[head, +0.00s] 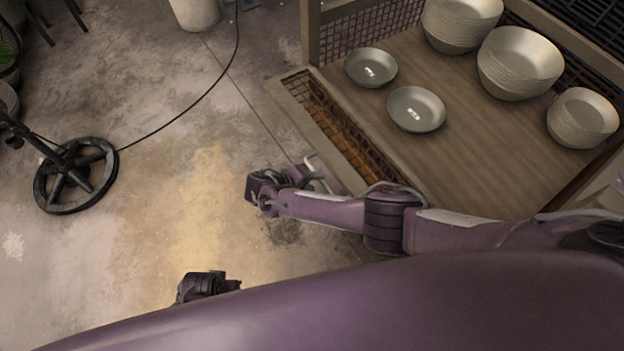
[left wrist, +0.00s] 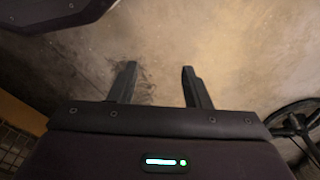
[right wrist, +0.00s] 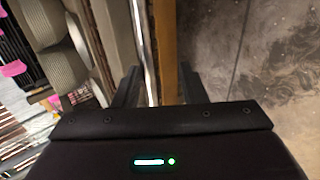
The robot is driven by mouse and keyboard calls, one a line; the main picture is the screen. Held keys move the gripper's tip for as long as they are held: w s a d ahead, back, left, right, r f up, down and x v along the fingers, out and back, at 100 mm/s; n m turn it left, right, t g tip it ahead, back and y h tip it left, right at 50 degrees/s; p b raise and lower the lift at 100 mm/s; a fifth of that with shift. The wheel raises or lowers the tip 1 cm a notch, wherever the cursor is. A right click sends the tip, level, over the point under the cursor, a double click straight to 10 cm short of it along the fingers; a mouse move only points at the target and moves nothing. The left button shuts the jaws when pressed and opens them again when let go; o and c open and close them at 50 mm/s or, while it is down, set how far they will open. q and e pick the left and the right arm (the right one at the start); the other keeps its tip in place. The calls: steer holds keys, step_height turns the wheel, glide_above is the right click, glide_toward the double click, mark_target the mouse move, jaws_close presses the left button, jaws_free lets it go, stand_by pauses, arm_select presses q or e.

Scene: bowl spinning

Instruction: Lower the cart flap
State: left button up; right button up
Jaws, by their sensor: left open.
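The cart (head: 455,165) has a wooden top. Its flap (head: 315,130), a wooden frame with rusty mesh, runs along the cart's left side in the head view. Its exact tilt is hard to tell. My right gripper (head: 300,178) is at the near part of the flap. In the right wrist view, my right gripper's fingers (right wrist: 159,70) are spread, with the wooden flap edge (right wrist: 168,50) and a pale metal strip between them. I see no clear grip. My left gripper (head: 207,286) is low over the floor; its fingers (left wrist: 159,70) are open and empty in the left wrist view.
Two single bowls (head: 371,67) (head: 416,109) and several bowl stacks (head: 520,62) stand on the cart. A black wheel-shaped base (head: 76,176) stands on the floor at left, with a cable (head: 200,98) running from it. The floor left of the cart is mostly clear.

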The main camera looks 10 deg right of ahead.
stand_by(0.3)
arm_select(q)
steer(key=f, duration=0.1)
steer(key=s+a+f+p, duration=0.1)
steer(key=f, duration=0.1)
steer(key=s+f+p, duration=0.1)
steer(key=shift+a+f, duration=0.25)
steer(key=shift+f, duration=0.05)
arm_select(e)
steer(key=v, duration=0.8)
steer(key=shift+d, duration=0.15)
